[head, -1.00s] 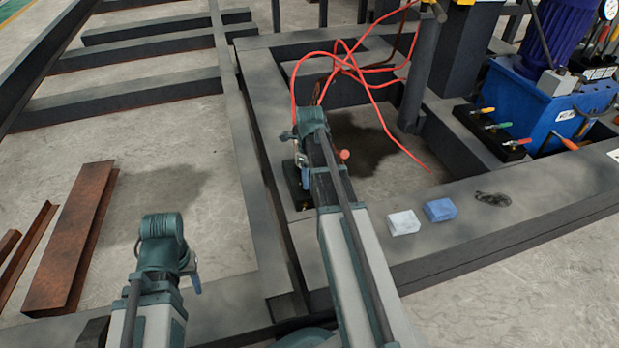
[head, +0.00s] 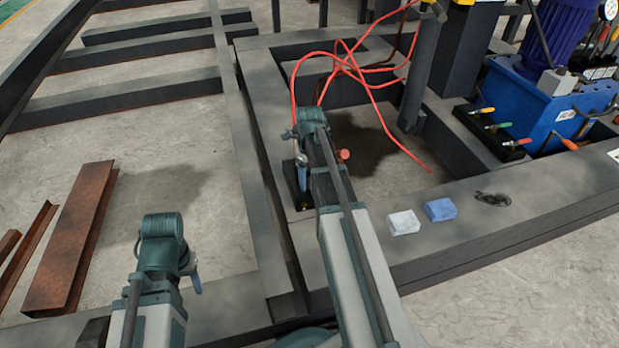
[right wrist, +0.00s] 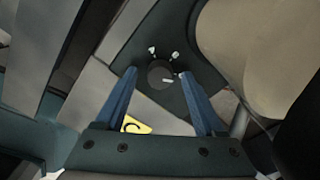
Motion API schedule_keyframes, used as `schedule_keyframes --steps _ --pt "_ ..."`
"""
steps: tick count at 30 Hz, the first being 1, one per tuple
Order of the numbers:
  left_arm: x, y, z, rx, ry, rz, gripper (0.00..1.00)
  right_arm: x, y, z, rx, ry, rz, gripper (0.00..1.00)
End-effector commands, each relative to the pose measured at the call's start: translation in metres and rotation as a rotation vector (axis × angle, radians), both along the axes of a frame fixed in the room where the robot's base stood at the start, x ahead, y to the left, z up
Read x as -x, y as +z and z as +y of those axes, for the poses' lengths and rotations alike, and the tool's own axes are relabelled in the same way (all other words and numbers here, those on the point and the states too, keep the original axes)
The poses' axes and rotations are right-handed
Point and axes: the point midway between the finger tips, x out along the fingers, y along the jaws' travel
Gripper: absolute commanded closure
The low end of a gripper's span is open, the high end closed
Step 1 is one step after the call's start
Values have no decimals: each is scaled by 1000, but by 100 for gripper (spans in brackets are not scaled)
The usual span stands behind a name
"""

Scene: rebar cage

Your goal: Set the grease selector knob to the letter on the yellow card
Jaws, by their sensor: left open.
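The selector knob (right wrist: 161,74) is a dark round disc with a white pointer, in the right wrist view. It sits on a dark plate (right wrist: 178,30) with small white marks around it, too small to read. My right gripper (right wrist: 158,73) is open, its two blue fingertips on either side of the knob; I cannot tell if they touch it. The yellow card (right wrist: 136,124) shows low between the fingers, partly hidden, with a dark curved letter I cannot read surely. In the head view, my right gripper (head: 302,174) points down at the dark frame. My left gripper (head: 196,284) is open and empty, at lower left.
A white block (head: 404,222) and a blue block (head: 440,210) lie on the dark steel beam (head: 500,232). Red hoses (head: 345,65) hang behind my right arm. A blue pump unit (head: 548,108) stands at right. Rusty steel (head: 72,235) lies on the left floor.

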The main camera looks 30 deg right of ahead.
Motion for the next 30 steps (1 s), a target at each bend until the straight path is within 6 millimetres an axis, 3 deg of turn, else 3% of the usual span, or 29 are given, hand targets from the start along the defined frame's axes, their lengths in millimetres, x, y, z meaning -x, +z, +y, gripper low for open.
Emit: schedule_keyframes --steps 14,30 --pt "0 10 0 0 -2 0 50 0 10 0 0 1 0 29" --pt "0 82 0 -1 -15 2 50 0 82 0 0 1 0 29"
